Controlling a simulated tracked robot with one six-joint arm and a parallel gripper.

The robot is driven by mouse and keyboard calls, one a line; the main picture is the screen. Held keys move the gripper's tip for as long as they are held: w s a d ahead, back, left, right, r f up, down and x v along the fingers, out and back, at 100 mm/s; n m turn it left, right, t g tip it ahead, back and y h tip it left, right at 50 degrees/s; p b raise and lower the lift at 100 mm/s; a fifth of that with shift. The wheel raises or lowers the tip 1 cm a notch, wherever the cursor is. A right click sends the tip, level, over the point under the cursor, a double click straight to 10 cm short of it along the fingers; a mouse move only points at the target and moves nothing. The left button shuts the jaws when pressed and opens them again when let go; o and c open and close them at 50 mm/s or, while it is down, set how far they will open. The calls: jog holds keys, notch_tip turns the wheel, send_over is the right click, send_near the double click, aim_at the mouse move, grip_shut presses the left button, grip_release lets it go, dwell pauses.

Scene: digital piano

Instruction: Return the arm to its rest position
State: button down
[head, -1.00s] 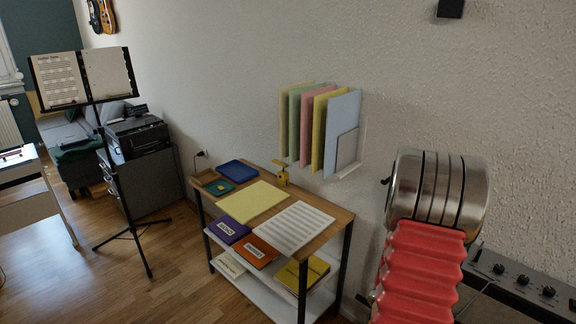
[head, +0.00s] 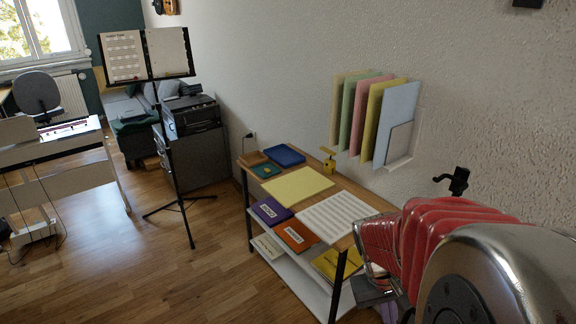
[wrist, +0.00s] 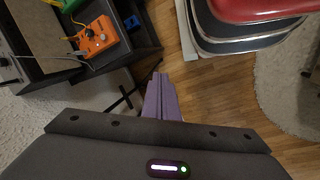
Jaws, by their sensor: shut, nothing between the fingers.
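My arm, with a red ribbed sleeve and silver joint housings, fills the lower right of the head view. It bends over beside the wooden shelf table (head: 331,173). In the wrist view my gripper (wrist: 158,77) shows as two purple-grey fingers lying together, with nothing between them. They point over the wood floor (wrist: 165,40). In the head view a little purple shows at the lower right, mostly hidden behind the arm.
The table holds a yellow folder (head: 297,186) and a sheet of music (head: 338,218). A wall rack holds several coloured folders (head: 373,115). A music stand (head: 150,60) stands left on clear floor. The wrist view shows an orange pedal (wrist: 97,36) and a red-topped chrome-edged piece (wrist: 255,10).

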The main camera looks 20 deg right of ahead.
jog(key=w+a+r+n+t+y, duration=0.1)
jog(key=w+a+r+n+t, duration=0.1)
jog(key=a+r, duration=0.5)
jog(key=w+a+r+n+t+y, duration=0.1)
jog(key=a+r+t, duration=0.4)
jog(key=a, duration=1)
notch_tip(320, 180, up, 3)
jog(key=shift+w+r+n+t+y, duration=0.1)
jog(key=shift+w+n+t+y, duration=0.35)
jog(key=shift+w, duration=0.8)
